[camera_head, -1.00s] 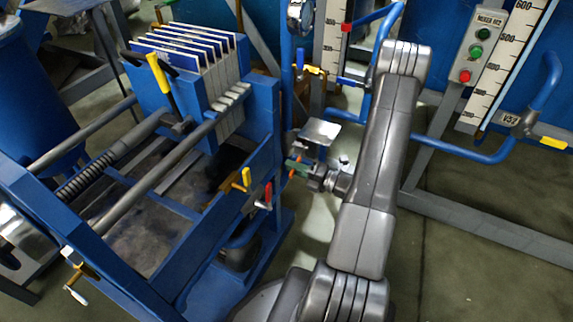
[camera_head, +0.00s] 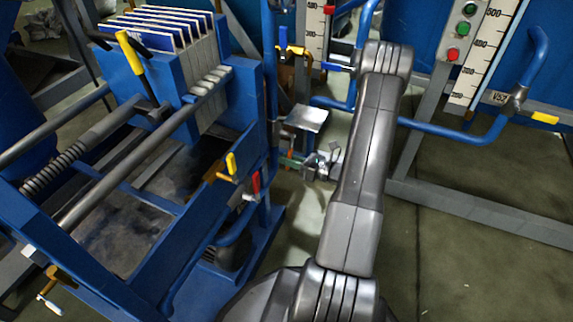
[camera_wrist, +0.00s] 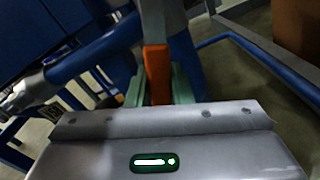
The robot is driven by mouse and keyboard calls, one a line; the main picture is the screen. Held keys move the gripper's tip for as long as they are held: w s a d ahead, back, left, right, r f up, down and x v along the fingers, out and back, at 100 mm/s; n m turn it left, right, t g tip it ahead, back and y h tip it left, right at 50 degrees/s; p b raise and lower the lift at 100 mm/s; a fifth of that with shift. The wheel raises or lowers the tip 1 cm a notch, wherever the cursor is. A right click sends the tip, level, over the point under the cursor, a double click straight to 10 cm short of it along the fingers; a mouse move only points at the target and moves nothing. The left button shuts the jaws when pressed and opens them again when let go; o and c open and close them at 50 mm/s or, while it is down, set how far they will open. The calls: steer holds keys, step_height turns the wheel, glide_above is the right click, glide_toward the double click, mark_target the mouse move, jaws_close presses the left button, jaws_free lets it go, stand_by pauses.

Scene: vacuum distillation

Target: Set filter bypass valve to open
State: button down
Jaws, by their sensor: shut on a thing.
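An orange lever handle (camera_wrist: 157,72) stands upright in the middle of the wrist view, on or close to blue pipework. My gripper (camera_wrist: 158,90) has its pale green fingers on both sides of this handle and is shut on it. In the head view, my gripper (camera_head: 291,160) is small and reaches left to the blue pipe beside the filter press. The handle is mostly hidden there. No label for the filter bypass valve is readable, so I cannot confirm its name.
A blue filter press (camera_head: 190,75) with white plates stands left, with yellow (camera_head: 231,165) and red (camera_head: 256,184) valve handles on its near side. A blue pipe with a yellow handle (camera_head: 543,118) is at right. Floor (camera_head: 470,260) is clear at lower right.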

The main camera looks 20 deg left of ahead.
steer(key=shift+w+d+f+n+b, duration=0.1)
steer(key=shift+w+f+n+b, duration=0.15)
steer(key=shift+w+n, duration=0.55)
steer(key=shift+w+d+f+n+b, duration=0.15)
steer(key=shift+w+n, duration=0.3)
steer(key=shift+n, duration=0.65)
steer(key=shift+a, duration=0.1)
steer(key=c, duration=1.3)
jaws_free()
steer(key=shift+r, duration=0.1)
steer(key=d+p, duration=0.1)
steer(key=d, duration=0.3)
steer(key=d+p, duration=0.1)
steer(key=d, duration=0.4)
steer(key=s+d+p, duration=0.1)
steer(key=d+p, duration=0.1)
steer(key=d, duration=0.2)
steer(key=shift+d, duration=0.4)
steer(key=shift+a, duration=0.1)
steer(key=a+b, duration=0.1)
steer(key=a, duration=0.3)
steer(key=a+b, duration=0.1)
steer(key=a, duration=0.4)
steer(key=w+a+b, duration=0.1)
steer(key=a+b, duration=0.1)
steer(key=a, duration=0.2)
steer(key=shift+a, duration=0.35)
